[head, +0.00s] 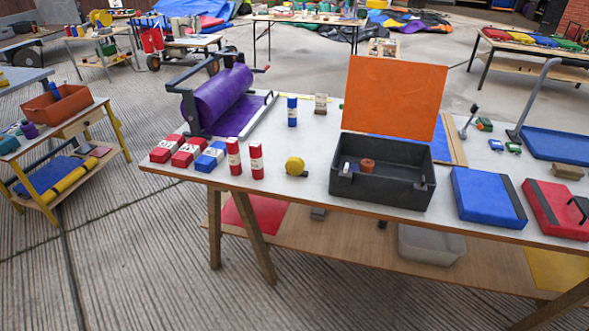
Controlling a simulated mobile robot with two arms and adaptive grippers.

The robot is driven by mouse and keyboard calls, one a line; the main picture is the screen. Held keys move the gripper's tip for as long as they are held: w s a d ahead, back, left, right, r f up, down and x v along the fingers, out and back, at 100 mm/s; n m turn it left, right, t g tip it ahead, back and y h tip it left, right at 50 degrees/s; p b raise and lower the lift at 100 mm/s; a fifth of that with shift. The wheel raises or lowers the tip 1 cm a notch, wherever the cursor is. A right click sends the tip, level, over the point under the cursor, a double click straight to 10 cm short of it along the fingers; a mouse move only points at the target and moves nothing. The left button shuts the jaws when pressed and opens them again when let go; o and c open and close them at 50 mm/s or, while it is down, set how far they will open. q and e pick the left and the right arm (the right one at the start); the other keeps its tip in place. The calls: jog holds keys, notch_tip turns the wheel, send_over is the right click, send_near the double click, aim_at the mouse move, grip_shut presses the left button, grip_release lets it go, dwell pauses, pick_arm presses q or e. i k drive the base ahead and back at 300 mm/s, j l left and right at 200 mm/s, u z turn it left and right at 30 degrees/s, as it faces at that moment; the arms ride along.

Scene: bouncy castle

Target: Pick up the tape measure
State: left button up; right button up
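A small round yellow tape measure (295,166) sits on the white table top (300,190), near its front edge. It stands between a red bottle with a white label (256,160) on its left and a dark open bin (385,190) on its right. A short dark part shows at the tape measure's lower right. Nothing covers it from this view. Neither of my grippers shows in the head view.
A purple roll on a stand (220,100) is at the table's back left. Red and blue boxes (190,152) lie in front of it. An orange panel (394,97) stands behind the bin. A blue case (487,197) lies to the bin's right. A blue bottle (292,112) stands behind the tape measure. Concrete floor is clear in front.

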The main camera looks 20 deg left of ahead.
aim_at(294, 166)
jog(key=i+j+z, duration=0.1)
jog(key=j, duration=0.25)
jog(key=i+j, duration=0.2)
jog(key=j, duration=0.2)
jog(key=i+j+z, duration=0.15)
jog(key=j, duration=0.2)
